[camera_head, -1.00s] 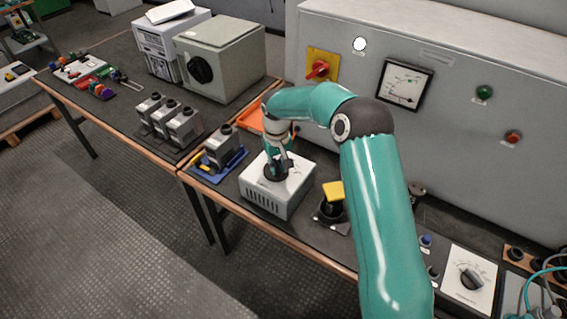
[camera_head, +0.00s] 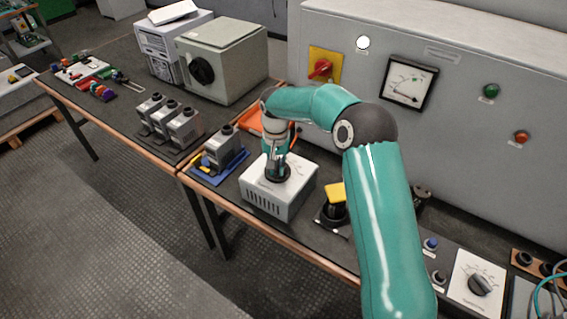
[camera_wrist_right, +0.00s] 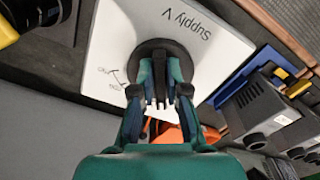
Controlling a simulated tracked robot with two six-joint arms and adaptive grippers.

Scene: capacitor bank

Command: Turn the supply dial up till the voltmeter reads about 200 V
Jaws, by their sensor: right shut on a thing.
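The supply box (camera_head: 262,200) is a light grey vented case on the bench, marked "Supply V" on its top in the right wrist view (camera_wrist_right: 207,50). Its black round dial (camera_head: 277,176) sits on top and also shows in the wrist view (camera_wrist_right: 160,52). My right gripper (camera_head: 276,164) points down and is shut on the dial; its fingers (camera_wrist_right: 160,85) hide part of it and of the scale. The voltmeter (camera_head: 407,83) is a square black-framed meter on the grey cabinet; its needle is too small to read. My left gripper is not in view.
A yellow-topped switch (camera_head: 335,195) stands right of the supply box. A capacitor on a blue tray (camera_head: 232,164) stands left, with an orange tray (camera_head: 249,119) behind. The cabinet (camera_head: 470,60) has a red switch (camera_head: 321,68) and lamps.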

